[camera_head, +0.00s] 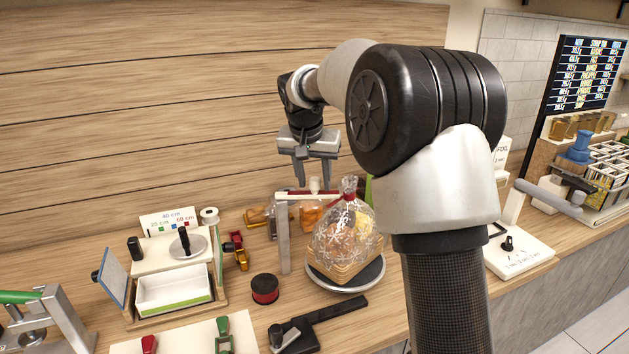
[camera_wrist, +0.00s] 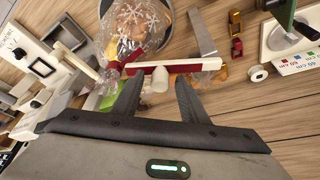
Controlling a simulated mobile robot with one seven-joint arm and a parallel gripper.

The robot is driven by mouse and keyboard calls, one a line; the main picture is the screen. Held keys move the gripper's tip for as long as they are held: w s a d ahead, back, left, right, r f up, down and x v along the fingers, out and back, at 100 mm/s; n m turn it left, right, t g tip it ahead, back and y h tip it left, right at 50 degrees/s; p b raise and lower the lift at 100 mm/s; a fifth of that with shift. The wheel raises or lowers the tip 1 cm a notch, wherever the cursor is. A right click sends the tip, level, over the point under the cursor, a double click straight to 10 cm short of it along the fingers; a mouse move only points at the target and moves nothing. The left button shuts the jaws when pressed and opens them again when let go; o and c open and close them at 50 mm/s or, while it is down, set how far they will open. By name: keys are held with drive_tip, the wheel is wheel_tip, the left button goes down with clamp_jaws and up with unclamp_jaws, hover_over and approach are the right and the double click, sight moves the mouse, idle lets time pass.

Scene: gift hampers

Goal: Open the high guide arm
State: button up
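The high guide arm (camera_head: 297,196) is a thin white and red bar on top of a grey upright post (camera_head: 284,243). It reaches across beside the neck of a clear snowflake-patterned gift bag (camera_head: 345,240), which stands on a round dark plate. The bar also shows in the wrist view (camera_wrist: 195,65), with a pale knob (camera_wrist: 160,79) near its middle. My gripper (camera_head: 313,184) is open, fingers pointing down, just above the bar. In the wrist view my fingertips (camera_wrist: 158,84) lie on either side of the knob; whether they touch it I cannot tell.
A dark red tin (camera_head: 265,289) stands left of the post. A box with a white tray (camera_head: 174,289) and spool is farther left. A black-handled device (camera_head: 310,328) lies in front. A white board with a black knob (camera_head: 515,252) is at the right.

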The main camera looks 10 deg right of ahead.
drive_tip(key=shift+f, duration=0.25)
clamp_jaws()
drive_tip(key=shift+w, duration=0.15)
